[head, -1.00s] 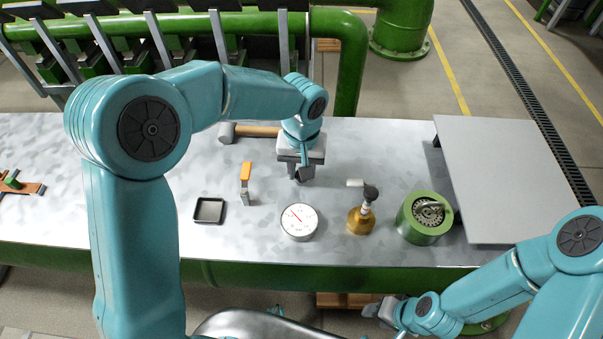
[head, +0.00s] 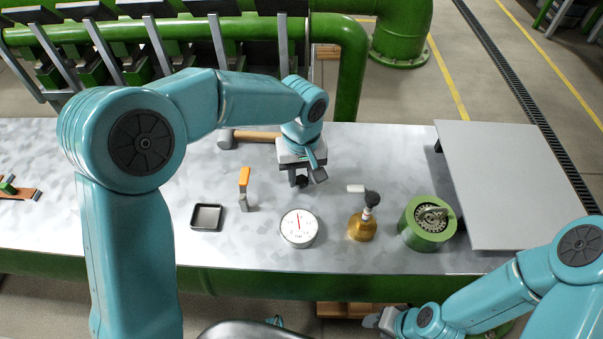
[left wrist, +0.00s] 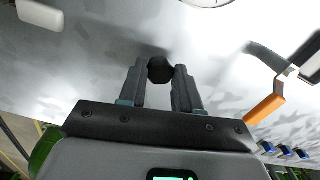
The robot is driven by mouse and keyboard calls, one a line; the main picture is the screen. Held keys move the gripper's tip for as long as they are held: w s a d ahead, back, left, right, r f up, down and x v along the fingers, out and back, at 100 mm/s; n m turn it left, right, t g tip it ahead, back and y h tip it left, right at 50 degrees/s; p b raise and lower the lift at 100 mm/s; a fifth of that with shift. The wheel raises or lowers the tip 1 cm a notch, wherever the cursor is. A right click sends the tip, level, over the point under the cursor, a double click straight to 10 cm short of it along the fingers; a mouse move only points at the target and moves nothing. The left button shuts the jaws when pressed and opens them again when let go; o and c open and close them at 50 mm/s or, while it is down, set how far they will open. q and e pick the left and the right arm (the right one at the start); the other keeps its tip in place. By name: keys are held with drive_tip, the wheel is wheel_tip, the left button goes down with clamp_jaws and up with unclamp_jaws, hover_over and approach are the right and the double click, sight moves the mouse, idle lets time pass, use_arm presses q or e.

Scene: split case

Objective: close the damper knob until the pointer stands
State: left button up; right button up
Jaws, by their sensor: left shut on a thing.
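The dark round knob (left wrist: 160,69) sits between the two fingers of my left gripper (left wrist: 159,80) in the left wrist view. The gripper is shut on it. In the head view my left gripper (head: 305,179) points down at the bench behind the gauge, and the knob is mostly hidden there. The round white gauge (head: 299,228) has a red pointer that stands nearly upright. Part of the gauge rim also shows at the top of the left wrist view (left wrist: 207,1). My right gripper (head: 378,319) is low, off the bench's front edge; its fingers are too small to judge.
A hammer (head: 255,135) lies behind my left gripper. A grey panel (head: 510,180) covers the right end.

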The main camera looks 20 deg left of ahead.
sight(301, 179)
use_arm(q)
drive_tip(key=o, duration=1.1)
drive_tip(key=shift+w+a, duration=0.1)
drive_tip(key=shift+w, duration=0.05)
drive_tip(key=shift+c, duration=0.2)
wheel_tip(301, 179, up, 16)
drive_tip(key=p, duration=0.1)
drive_tip(key=shift+r, duration=0.15)
